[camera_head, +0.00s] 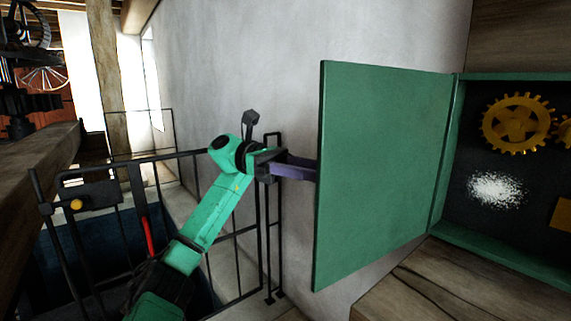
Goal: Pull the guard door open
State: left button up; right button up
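The green guard door (378,165) stands swung out to the left of its cabinet (520,262), joined to it along the door's right edge. The cabinet's inside is open to view. My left gripper (300,168) is at the door's free left edge, its purple fingers reaching to or behind that edge. Their tips are hidden by the door, so I cannot tell whether they touch it or are shut. No handle shows on the visible face of the door. My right gripper is not in view.
Yellow gears (517,124) and a white powdery patch (497,188) are inside the cabinet. A black metal railing (235,245) stands behind and beside my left arm. A plain grey wall (290,75) lies behind the door. Wooden beams frame the cabinet.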

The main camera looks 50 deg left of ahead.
pick_arm(q)
jog(key=p+v, duration=0.6)
jog(key=v, duration=0.7)
jog(key=shift+p, duration=0.3)
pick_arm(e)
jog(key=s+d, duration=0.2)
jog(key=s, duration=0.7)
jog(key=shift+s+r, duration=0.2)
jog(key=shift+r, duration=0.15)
pick_arm(q)
jog(key=shift+w, duration=0.1)
